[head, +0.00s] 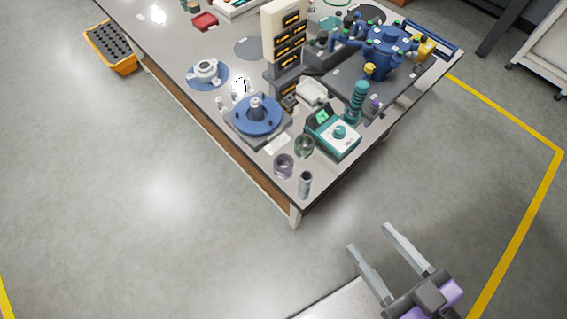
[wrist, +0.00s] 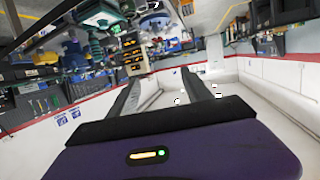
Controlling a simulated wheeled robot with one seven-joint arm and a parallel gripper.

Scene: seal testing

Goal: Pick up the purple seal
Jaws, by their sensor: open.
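A greyish-purple ring or cup (head: 283,165) stands near the front corner of the workbench (head: 246,157), beside a similar green one (head: 304,146). It may be the purple seal, but it is too small to be sure. A tiny purple piece (head: 375,104) also shows farther right, by the blue apparatus. My gripper (head: 368,237) is open and empty, off the bench in front of its near corner. Its two fingers also show in the wrist view (wrist: 160,80), with nothing between them. I cannot make out the purple seal in the wrist view.
A grey cylinder (head: 305,184) stands at the bench corner. A teal scale-like device (head: 333,135), a blue round fixture (head: 257,114) and a blue multi-arm apparatus (head: 383,50) crowd the bench. An orange crate (head: 123,67) is on the floor. The floor in front is clear.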

